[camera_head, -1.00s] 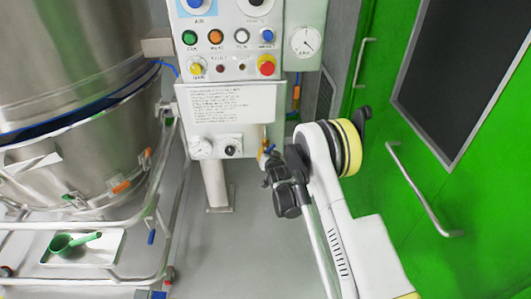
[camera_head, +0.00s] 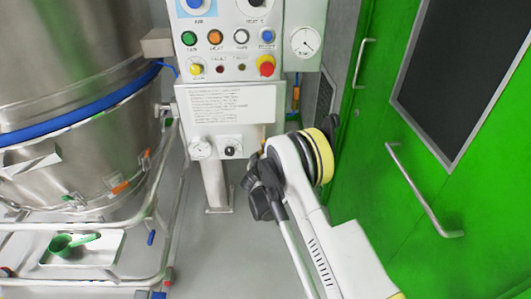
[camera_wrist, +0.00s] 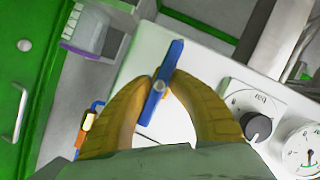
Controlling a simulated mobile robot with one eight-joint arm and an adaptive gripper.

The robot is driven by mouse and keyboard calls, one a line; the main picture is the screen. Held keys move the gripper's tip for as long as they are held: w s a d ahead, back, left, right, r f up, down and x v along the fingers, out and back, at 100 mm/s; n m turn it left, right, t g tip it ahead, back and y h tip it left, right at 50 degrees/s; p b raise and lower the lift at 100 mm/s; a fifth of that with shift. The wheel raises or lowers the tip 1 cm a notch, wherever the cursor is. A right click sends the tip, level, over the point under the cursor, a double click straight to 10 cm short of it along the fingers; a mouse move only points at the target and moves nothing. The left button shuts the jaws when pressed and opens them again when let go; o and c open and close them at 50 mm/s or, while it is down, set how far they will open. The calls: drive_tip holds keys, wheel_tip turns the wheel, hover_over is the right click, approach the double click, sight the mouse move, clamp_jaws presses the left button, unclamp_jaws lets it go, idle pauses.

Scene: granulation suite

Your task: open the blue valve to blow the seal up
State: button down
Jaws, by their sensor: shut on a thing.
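The blue valve (camera_wrist: 171,60) has a bar-shaped lever, which slants across the panel's face in the wrist view with its pivot screw between my fingers. My gripper (camera_wrist: 160,86) has its two yellow fingers closed on the lever, one on each side. In the head view my gripper (camera_head: 262,188) is at the lower right of the control panel (camera_head: 228,108), and the lever is hidden there. The seal (camera_head: 85,113) is a broad bright blue band around the steel vessel at left.
A black knob (camera_wrist: 256,126) and a gauge (camera_wrist: 302,150) sit close beside the valve. A green door (camera_head: 450,150) with a long handle (camera_head: 425,190) stands right of my arm. A trolley rail (camera_head: 100,225) and a tray (camera_head: 85,260) with a green scoop are at left.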

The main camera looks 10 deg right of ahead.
drive_tip(key=shift+s+d+f+n+h, duration=0.1)
drive_tip(key=shift+d+n+h, duration=0.35)
drive_tip(key=shift+n, duration=0.25)
drive_tip(key=c, duration=0.7)
unclamp_jaws()
drive_tip(key=shift+c, duration=0.2)
drive_tip(key=shift+a, duration=0.15)
drive_tip(key=shift+s, duration=0.15)
drive_tip(key=v, duration=1.1)
drive_tip(key=shift+s, duration=0.35)
